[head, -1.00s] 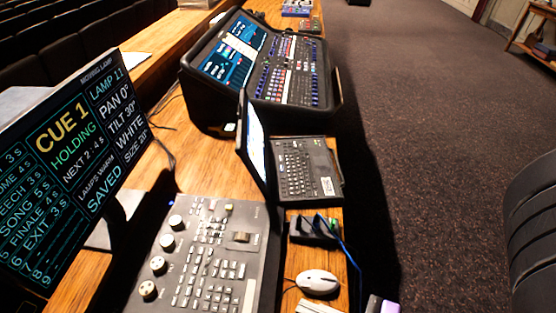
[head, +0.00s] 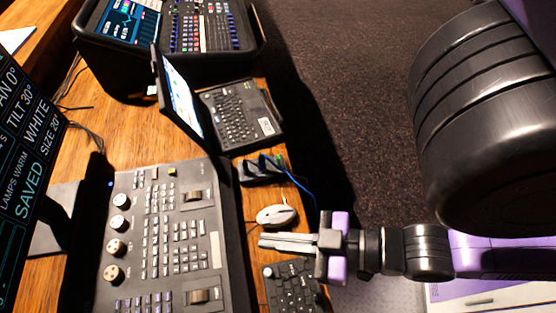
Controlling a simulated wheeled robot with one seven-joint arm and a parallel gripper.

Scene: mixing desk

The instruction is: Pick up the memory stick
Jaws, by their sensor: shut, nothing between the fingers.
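I cannot make out a memory stick for certain. A small green piece (head: 281,160) shows at the right end of the black hub (head: 258,171), with a blue cable beside it. A small yellow-green piece (head: 172,171) shows at the top of the lighting console (head: 150,235). Both are too small to identify. My gripper (head: 264,241) is shut and empty. It reaches in from the right, its fingers pointing left between the white mouse (head: 276,215) and the black keypad (head: 290,287), near the console's right edge. Its height above the desk is hard to tell.
An open laptop (head: 238,115) stands behind the hub, with a large mixing desk (head: 200,25) beyond it. A cue monitor (head: 30,150) stands at the left. Bare wood (head: 125,130) shows behind the console. The carpet (head: 340,90) lies right of the desk.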

